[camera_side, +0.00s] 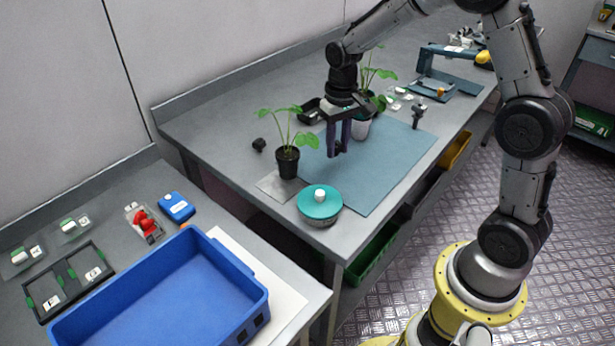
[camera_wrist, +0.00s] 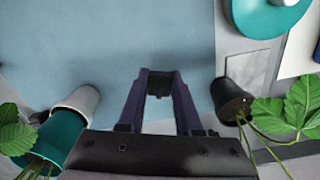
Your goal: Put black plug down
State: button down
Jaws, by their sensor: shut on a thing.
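My gripper (camera_side: 337,148) points down above the blue-green mat (camera_side: 385,165), between the two potted plants. In the wrist view its dark purple fingers (camera_wrist: 159,78) stand a small way apart and are shut on a small dark thing (camera_wrist: 159,86), which I take for the black plug. The plug is mostly hidden by the fingers, and its shape cannot be made out. It appears to be held above the mat; the exact gap cannot be told.
A teal-lidded round container (camera_side: 320,203) is at the front corner. A small black lump (camera_side: 259,145) lies at left. The mat's front right is clear.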

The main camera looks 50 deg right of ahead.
jog(key=n, duration=0.1)
jog(key=w+n, duration=0.1)
jog(key=shift+w+d+r+n, duration=0.15)
jog(key=shift+w+r+n, duration=0.15)
jog(key=shift+n, duration=0.5)
jog(key=shift+s+f+m, duration=0.1)
jog(key=shift+s+m, duration=0.35)
jog(key=shift+m, duration=0.65)
jog(key=s+r+m, duration=0.1)
jog(key=s+m, duration=0.1)
jog(key=s, duration=0.1)
jog(key=s+a+m, duration=0.1)
jog(key=s+m, duration=0.2)
jog(key=s+r+m, duration=0.1)
jog(key=s+m, duration=0.1)
jog(key=m, duration=0.1)
jog(key=shift+s+a+r, duration=0.35)
jog(key=shift+s+a, duration=0.05)
jog(key=s+a+r+m, duration=0.1)
jog(key=s+r+m, duration=0.2)
jog(key=s, duration=0.4)
jog(key=s+a+r+m, duration=0.1)
jog(key=s+r+m, duration=0.2)
jog(key=s, duration=0.5)
jog(key=shift+a+r+m, duration=0.25)
jog(key=shift+a+m, duration=0.1)
jog(key=shift+m, duration=0.55)
jog(key=shift+w, duration=0.1)
